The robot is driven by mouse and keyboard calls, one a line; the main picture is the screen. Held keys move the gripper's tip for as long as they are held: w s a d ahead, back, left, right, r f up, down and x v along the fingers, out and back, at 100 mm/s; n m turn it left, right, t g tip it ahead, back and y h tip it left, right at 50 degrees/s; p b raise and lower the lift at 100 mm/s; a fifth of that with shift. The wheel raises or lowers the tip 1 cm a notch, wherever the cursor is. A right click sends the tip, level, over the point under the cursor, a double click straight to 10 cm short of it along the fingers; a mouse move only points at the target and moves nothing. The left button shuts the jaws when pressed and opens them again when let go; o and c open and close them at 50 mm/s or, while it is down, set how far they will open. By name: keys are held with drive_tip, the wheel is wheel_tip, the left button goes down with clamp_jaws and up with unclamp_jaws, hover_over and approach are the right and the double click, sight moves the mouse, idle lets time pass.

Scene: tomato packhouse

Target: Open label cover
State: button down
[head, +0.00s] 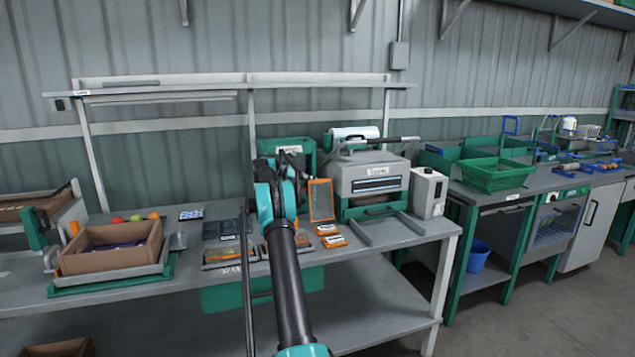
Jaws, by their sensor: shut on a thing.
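My gripper (291,165) is at the back of the bench, seen from behind over my own arm. It is shut, and its fingertips and what they hold are largely hidden; the label cover is the likely thing, but I cannot see the grip itself. An orange-rimmed panel (321,201) stands upright just right of my gripper. A flat grey case with orange edging (222,252) lies to the left of my arm, with dark plates (221,228) behind it. Another flat case is partly hidden behind my arm. Small orange-and-white label pieces (329,230) lie below the panel.
A grey sealing machine (368,183) with a handle stands close on the right, beside a white box (430,192). A cardboard box (111,246) in a grey tray is at left. A green bin (290,147) stands behind my gripper. An overhead shelf (240,86) spans the bench.

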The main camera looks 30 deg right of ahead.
drive_tip(key=c, duration=1.8)
unclamp_jaws()
drive_tip(key=shift+c, duration=0.2)
drive_tip(key=v, duration=1.2)
drive_tip(key=shift+a, duration=0.1)
